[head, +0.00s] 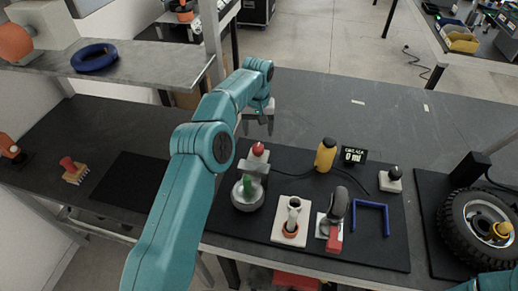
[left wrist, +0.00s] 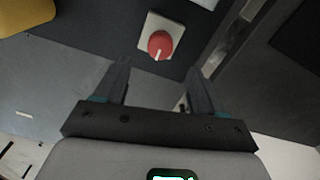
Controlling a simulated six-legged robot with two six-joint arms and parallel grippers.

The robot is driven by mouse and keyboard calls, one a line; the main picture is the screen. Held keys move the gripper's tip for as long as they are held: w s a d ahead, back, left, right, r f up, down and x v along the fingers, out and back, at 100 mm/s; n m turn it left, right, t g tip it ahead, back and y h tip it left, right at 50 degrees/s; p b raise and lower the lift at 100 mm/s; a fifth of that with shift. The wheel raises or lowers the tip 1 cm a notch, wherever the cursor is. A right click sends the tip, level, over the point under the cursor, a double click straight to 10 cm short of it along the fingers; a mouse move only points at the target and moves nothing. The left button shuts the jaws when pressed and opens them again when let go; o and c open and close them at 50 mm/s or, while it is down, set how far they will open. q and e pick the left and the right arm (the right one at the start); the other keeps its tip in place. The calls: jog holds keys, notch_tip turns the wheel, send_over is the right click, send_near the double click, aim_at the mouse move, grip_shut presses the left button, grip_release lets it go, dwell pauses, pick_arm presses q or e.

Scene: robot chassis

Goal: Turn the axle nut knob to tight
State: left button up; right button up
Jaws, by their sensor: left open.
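A red round knob (head: 258,149) sits on a pale square base at the back left of the black mat. In the left wrist view the red knob (left wrist: 160,44) has a white pointer line running down towards the gripper. No tight mark is readable. My left gripper (head: 257,122) is open and empty, just behind and above the red knob. In the left wrist view its fingers (left wrist: 158,85) are apart, and the knob lies beyond their tips, untouched. A wheel (head: 455,225) at the right has a yellow hub piece (head: 502,229). My right gripper is out of view.
A yellow bottle (head: 325,155), a small display (head: 352,156) and a black knob (head: 394,174) stand right of the red knob. A round metal part (head: 247,203), a white holder (head: 290,236) and a blue bracket (head: 386,218) are in front. The bench behind is clear.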

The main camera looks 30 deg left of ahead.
aim_at(258, 146)
pick_arm(q)
jog(key=f, duration=0.5)
jog(key=shift+a+f+p, duration=0.2)
jog(key=shift+f+p, duration=0.1)
jog(key=shift+f, duration=0.05)
jog(key=shift+s+d+f, duration=0.1)
jog(key=shift+d+f, duration=0.05)
jog(key=shift+f, duration=0.55)
jog(key=shift+w+f, duration=0.3)
jog(key=shift+f, duration=0.25)
jog(key=shift+s+r, duration=0.2)
jog(key=c, duration=1)
